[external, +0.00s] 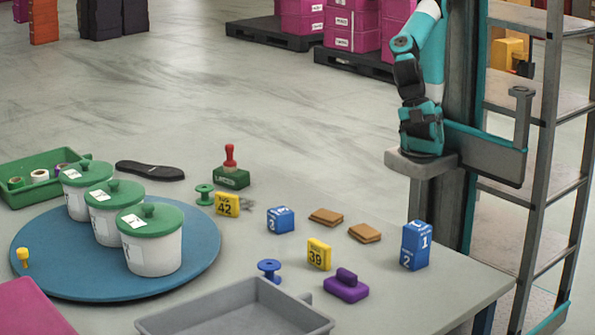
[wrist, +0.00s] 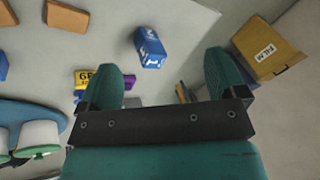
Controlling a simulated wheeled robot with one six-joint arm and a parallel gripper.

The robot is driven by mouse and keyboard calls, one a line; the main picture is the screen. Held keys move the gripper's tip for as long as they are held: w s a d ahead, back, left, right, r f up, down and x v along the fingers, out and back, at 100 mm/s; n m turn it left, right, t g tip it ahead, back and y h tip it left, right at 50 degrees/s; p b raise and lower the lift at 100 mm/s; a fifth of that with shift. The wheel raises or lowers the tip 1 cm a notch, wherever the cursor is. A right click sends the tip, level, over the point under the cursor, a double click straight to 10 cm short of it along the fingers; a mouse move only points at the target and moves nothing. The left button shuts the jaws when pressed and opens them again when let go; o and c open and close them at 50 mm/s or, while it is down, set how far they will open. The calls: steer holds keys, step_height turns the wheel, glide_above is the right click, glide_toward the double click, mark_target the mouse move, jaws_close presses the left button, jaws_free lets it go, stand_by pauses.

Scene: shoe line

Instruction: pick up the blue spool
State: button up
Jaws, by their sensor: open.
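The blue spool (external: 269,270) stands on the grey table in the external view, behind the grey tray and left of the yellow 39 block (external: 319,254). My gripper (external: 421,140) is folded in close to my column at the right, well away from the spool and beyond the table's back right side. In the wrist view my gripper (wrist: 165,78) has its two teal fingers spread wide, with nothing between them.
The grey tray (external: 180,325) is in front of the spool. A green spool (external: 204,194) is farther back. Lidded tubs stand on the blue turntable (external: 50,280) at left.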

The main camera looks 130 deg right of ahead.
steer(key=w+t+b, duration=0.1)
steer(key=w+b, duration=0.3)
steer(key=w, duration=0.7)
steer(key=m+t+h+b, duration=0.1)
steer(key=t+h+b, duration=0.15)
steer(key=b, duration=0.35)
glide_above(271, 263)
steer(key=s+d, duration=0.3)
steer(key=s, duration=0.2)
step_height(271, 263, down, 8)
steer(key=shift+y, duration=0.25)
steer(key=b+x, duration=0.2)
steer(key=x, duration=0.3)
steer(key=b+x, duration=0.2)
steer(key=x, duration=0.4)
steer(key=shift+w+f, duration=0.15)
steer(key=shift+w, duration=0.15)
steer(key=shift+t, duration=0.25)
steer(key=shift+b+x, duration=1.85)
steer(key=shift+x, duration=1.25)
steer(key=shift+s, duration=0.15)
steer(key=c, duration=1)
